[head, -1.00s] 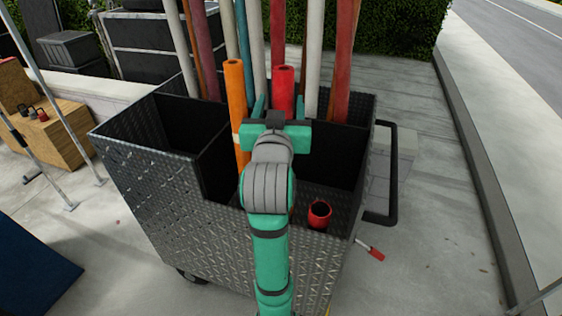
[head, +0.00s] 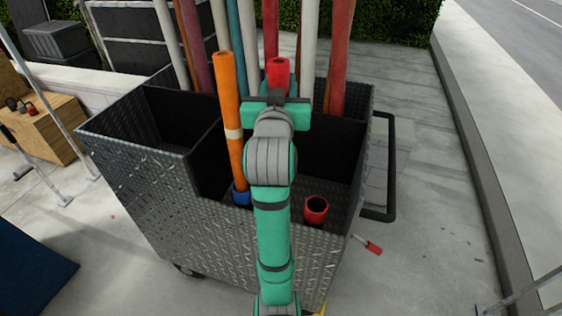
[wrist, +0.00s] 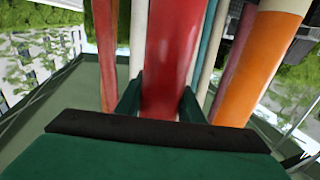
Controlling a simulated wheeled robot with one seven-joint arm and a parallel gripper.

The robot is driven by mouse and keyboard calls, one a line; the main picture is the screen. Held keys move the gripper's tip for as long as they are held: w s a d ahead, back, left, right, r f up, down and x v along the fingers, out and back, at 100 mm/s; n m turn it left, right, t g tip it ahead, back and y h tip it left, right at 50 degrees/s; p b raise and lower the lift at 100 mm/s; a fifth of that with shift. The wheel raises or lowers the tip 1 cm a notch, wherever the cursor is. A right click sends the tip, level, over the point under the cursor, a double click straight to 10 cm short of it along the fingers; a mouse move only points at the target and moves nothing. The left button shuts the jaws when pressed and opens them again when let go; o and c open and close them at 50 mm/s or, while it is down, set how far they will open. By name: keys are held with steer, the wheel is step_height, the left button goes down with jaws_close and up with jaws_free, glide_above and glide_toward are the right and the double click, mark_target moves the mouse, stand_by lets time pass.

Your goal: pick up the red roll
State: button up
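The red roll (head: 278,72) stands upright toward the back of the cart, its top showing just above my gripper in the head view. My gripper (head: 279,88) is at the roll's upper part, with one finger on each side. In the wrist view, the red roll (wrist: 170,60) runs between the two green fingers (wrist: 163,98), which lie close against its sides; the gripper looks shut on it. The roll's lower part is hidden behind my gripper and arm in the head view.
An orange roll (head: 229,110) stands left of my arm in a blue holder (head: 241,194). An empty red holder (head: 316,209) sits in the front right of the metal cart (head: 150,190). Several tall poles (head: 341,55) rise behind. A black handle (head: 391,165) is at right.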

steer(key=shift+a, duration=0.4)
jaws_close()
steer(key=shift+d+r, duration=0.1)
steer(key=shift+d, duration=0.1)
step_height(320, 180, up, 18)
stand_by(0.4)
stand_by(1.2)
stand_by(0.4)
